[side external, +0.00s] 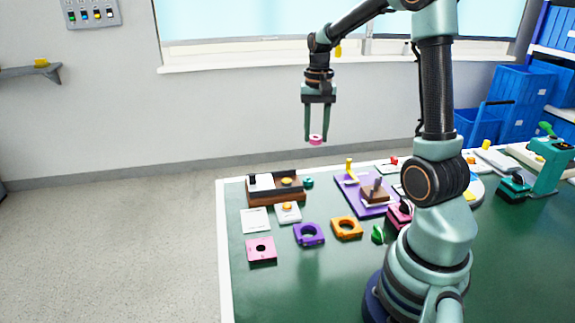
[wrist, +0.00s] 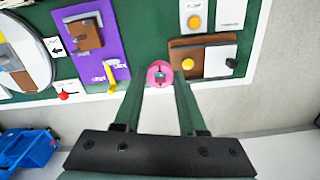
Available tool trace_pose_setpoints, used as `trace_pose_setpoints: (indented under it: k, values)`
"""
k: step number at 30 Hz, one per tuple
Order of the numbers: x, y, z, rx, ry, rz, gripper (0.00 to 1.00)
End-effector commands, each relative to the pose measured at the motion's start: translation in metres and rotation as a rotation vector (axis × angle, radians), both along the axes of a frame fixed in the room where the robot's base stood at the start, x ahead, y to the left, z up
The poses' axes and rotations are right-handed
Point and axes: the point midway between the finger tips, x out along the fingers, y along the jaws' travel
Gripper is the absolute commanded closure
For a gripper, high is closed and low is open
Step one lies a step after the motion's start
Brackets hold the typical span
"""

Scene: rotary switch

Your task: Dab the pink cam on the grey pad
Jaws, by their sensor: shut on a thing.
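The pink cam (side external: 316,140) is a small round pink piece held between the fingertips of my gripper (side external: 316,136). In the wrist view the cam (wrist: 153,73) shows a small teal centre between the two green fingers. My gripper is shut on it, high above the table's far edge and touching nothing below. A pale white-grey plate (side external: 262,182) lies on a brown block (side external: 290,196) near the far left corner; it also shows in the wrist view (wrist: 221,58). I cannot tell for sure whether this plate is the grey pad.
The green table (side external: 310,270) carries a pink plate with a hole (side external: 261,244), a purple block (side external: 300,238), an orange block (side external: 347,220) and a purple board (side external: 352,196) with a yellow peg. White cards lie at the left. The air around my gripper is free.

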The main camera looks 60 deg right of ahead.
Motion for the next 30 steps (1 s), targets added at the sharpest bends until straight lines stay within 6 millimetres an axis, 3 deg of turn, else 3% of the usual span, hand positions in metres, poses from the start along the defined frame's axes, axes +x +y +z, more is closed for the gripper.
trace_pose_setpoints:
  k: [6, 12, 18, 30]
  values:
    - [0.047, 0.001, -0.04, 0.002, 0.004, 0.004, 1.0]
    - [0.075, 0.005, -0.067, 0.0, 0.001, 0.002, 1.0]
    - [0.084, 0.007, -0.078, -0.001, -0.001, 0.0, 1.0]
    - [0.083, 0.007, -0.108, 0.001, 0.002, 0.0, 1.0]
